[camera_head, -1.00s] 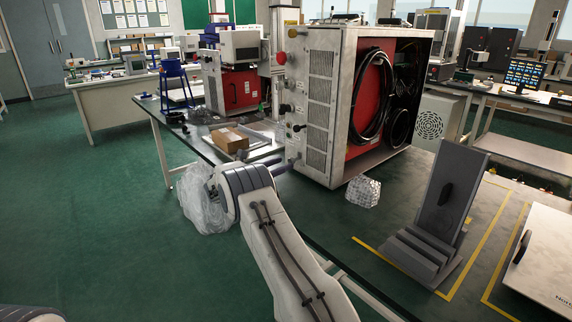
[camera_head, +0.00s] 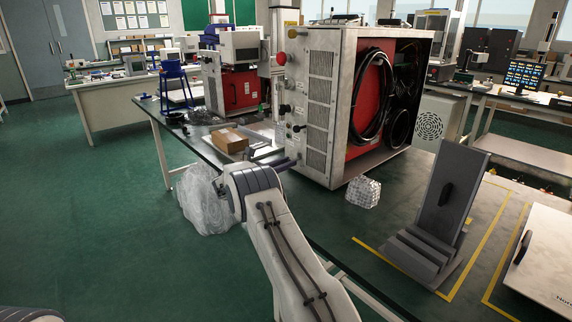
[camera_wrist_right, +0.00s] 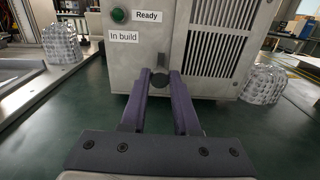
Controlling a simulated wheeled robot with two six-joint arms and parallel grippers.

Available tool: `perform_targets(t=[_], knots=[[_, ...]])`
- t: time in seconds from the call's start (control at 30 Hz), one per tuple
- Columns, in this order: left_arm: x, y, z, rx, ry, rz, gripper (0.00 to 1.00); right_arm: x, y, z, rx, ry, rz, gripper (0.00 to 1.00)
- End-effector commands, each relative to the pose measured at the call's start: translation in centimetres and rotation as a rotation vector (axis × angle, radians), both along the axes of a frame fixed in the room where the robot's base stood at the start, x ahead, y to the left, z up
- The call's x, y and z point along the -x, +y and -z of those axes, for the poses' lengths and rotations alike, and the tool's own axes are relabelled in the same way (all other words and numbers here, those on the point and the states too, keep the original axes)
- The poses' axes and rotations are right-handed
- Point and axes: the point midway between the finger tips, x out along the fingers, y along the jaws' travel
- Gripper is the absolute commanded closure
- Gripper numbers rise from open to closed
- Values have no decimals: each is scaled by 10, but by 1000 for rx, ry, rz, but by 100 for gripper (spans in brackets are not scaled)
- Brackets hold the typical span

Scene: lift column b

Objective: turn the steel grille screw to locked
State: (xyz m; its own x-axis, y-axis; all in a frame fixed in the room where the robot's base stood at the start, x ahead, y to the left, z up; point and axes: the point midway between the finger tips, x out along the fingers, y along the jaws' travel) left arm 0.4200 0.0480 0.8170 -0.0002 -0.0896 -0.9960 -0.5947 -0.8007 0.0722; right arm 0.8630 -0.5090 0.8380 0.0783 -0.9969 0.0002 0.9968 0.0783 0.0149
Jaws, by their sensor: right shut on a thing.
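My right gripper (camera_wrist_right: 160,84) is shut on the screw, with one purple-grey finger on each side. The screw's slot and any lock marks are too small to read. In the head view my right gripper (camera_head: 284,163) reaches the lower left face of the big steel cabinet (camera_head: 340,60); the wrist hides part of it. My left gripper is out of view.
A green lamp (camera_wrist_right: 118,15) and labels sit above the screw. A clear bubble-wrap block (camera_head: 363,191) stands at the cabinet's front corner. A cardboard box (camera_head: 230,142) lies on the bench to the left. A dark grey stand (camera_head: 452,190) is at right.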

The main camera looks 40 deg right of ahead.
Motion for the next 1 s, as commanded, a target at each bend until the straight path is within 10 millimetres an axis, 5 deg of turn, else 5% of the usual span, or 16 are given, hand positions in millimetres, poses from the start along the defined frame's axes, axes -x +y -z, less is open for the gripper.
perform_targets(t=[0.37, 1.0], knots=[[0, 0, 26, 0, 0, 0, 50, 0, 1, 4, -16, -204, 0, 100], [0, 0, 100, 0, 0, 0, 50, 2, 1, 7, -64, -808, -1, 100]])
